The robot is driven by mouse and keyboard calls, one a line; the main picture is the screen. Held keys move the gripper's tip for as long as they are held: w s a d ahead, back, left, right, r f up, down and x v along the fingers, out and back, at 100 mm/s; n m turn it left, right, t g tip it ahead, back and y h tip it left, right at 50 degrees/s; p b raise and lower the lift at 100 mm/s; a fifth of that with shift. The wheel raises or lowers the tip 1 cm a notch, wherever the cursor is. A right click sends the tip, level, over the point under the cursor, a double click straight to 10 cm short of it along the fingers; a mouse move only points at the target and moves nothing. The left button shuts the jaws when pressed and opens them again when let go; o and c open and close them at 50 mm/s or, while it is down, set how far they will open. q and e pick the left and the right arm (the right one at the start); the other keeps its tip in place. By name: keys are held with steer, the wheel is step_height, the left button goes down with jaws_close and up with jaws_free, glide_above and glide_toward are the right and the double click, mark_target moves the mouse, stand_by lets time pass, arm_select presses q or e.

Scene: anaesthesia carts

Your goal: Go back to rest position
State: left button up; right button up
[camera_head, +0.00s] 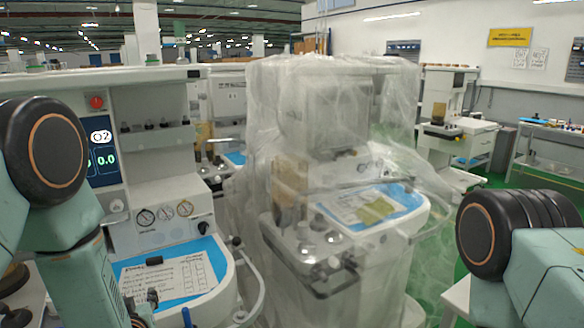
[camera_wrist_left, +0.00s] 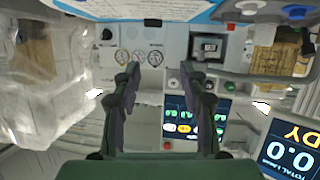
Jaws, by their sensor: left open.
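My left arm comes in from the left in the head view, and its gripper (camera_head: 144,307) shows only partly, low in front of the cart's blue work surface. In the left wrist view the two dark fingers of the left gripper (camera_wrist_left: 160,76) stand apart with nothing between them. The near anaesthesia cart (camera_head: 158,180) fills the space beyond them, with its gauges (camera_wrist_left: 131,57) and screen (camera_wrist_left: 185,128) in that view. My right arm shows at the right edge of the head view; its gripper is out of view.
A second cart wrapped in clear plastic (camera_head: 330,130) stands close to the right of the near cart. A paper sheet (camera_head: 168,281) lies on the near cart's blue surface. Green floor (camera_head: 425,265) shows between the wrapped cart and my right arm. A side table (camera_head: 548,150) stands far right.

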arm_select(q)
steer(key=s+d+f+m+g+h+b, duration=0.1)
steer(key=s+d+f+g+h+b, duration=0.1)
steer(key=s+f, duration=0.7)
steer(key=s+d+f+m+g+h+b, duration=0.2)
steer(key=s+f+g, duration=0.4)
steer(key=s, duration=0.9)
steer(key=s+d+f+m+g+h+b, duration=0.1)
steer(key=s+d+f+g+b, duration=0.3)
steer(key=s+f, duration=0.8)
steer(key=shift+s+d+m+g+h, duration=0.3)
steer(key=shift+d+m+g+h, duration=0.1)
steer(key=shift+d+m, duration=0.15)
